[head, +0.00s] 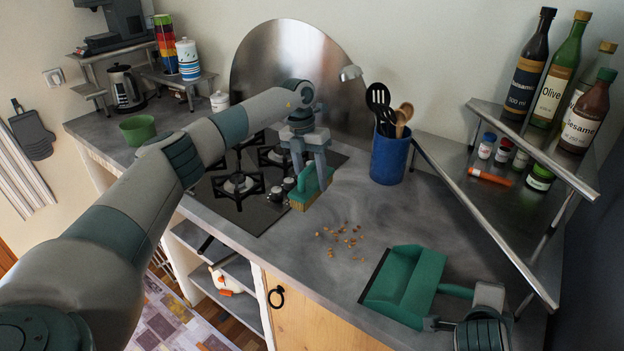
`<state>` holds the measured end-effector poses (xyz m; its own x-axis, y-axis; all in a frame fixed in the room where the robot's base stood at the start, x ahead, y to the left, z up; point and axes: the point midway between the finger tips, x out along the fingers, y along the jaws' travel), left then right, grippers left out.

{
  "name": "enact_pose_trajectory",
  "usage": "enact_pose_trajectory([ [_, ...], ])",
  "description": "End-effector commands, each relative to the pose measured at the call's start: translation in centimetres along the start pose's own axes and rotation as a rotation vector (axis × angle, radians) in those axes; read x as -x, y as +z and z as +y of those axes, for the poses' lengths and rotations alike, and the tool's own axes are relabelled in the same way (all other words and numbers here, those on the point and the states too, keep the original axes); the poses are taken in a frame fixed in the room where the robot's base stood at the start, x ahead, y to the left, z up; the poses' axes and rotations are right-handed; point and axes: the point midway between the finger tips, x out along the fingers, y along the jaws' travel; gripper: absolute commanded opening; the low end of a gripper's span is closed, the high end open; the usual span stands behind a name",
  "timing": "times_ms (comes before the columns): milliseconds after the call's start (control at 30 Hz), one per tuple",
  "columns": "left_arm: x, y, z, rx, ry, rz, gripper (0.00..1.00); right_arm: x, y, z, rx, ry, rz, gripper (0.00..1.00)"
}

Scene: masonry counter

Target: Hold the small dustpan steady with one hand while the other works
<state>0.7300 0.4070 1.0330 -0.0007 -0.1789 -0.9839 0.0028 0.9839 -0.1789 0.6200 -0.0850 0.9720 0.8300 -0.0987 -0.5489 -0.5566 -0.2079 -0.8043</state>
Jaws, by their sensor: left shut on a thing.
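A green dustpan (403,287) lies on the grey counter at the lower right, its dark lip facing left. Its handle (456,291) points right, to my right gripper (464,310), which is at the bottom edge of the view. I cannot tell whether that gripper's fingers are closed on the handle. My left gripper (308,165) is shut on a green hand brush (314,187), with tan bristles pointing down, near the front right corner of the hob. Brown crumbs (342,238) lie scattered on the counter between brush and dustpan.
The black gas hob (240,201) lies left of the brush. A blue utensil pot (389,160) stands behind the crumbs. A metal shelf (520,165) with bottles and jars rises at the right, above the dustpan. The counter around the crumbs is clear.

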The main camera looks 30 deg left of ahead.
Motion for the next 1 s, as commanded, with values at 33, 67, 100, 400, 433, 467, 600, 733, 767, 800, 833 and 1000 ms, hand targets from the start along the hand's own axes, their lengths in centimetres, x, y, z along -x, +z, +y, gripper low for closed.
enact_pose_trajectory([
  [33,-0.3,0.0,0.0,0.000,0.000,0.000,0.26,0.0,0.0,0.0,0.000,0.000,0.000,0.00],
  [67,-0.5,0.0,0.1,0.000,0.000,0.001,0.26,0.0,0.0,0.0,0.000,0.000,0.000,0.00],
  [100,-0.8,0.0,0.1,0.001,0.000,0.001,0.26,0.0,0.0,0.0,0.000,0.000,0.000,0.00],
  [400,-4.2,0.0,0.7,0.000,0.000,0.002,0.26,0.0,0.0,0.0,0.000,0.000,0.000,0.00],
  [433,-4.6,0.0,0.8,0.000,-0.001,0.002,0.26,0.0,0.0,0.0,0.000,0.000,0.000,0.00],
  [467,-4.9,0.0,0.8,0.000,-0.001,0.002,0.26,0.0,0.0,0.0,0.000,0.000,0.000,0.00],
  [600,-6.6,0.0,1.1,0.001,-0.001,0.002,0.26,0.0,0.0,0.0,0.000,0.000,0.000,0.00],
  [733,-7.7,-0.4,0.6,-0.004,0.000,0.000,0.24,0.0,0.0,0.0,0.000,0.000,0.000,0.00],
  [767,-7.8,-0.6,0.2,-0.005,0.000,0.000,0.23,0.0,0.0,0.0,0.000,0.000,0.000,0.00],
  [800,-8.0,-0.9,-0.1,-0.004,0.000,0.001,0.23,0.0,0.0,0.0,0.000,0.000,0.000,0.00],
  [833,-8.1,-1.1,-0.4,-0.004,0.000,0.001,0.23,0.0,0.0,0.0,0.000,0.000,0.000,0.00],
  [1000,-8.5,-2.1,-2.2,-0.003,0.000,0.000,0.23,0.0,0.0,0.0,0.000,0.000,0.000,0.00],
])
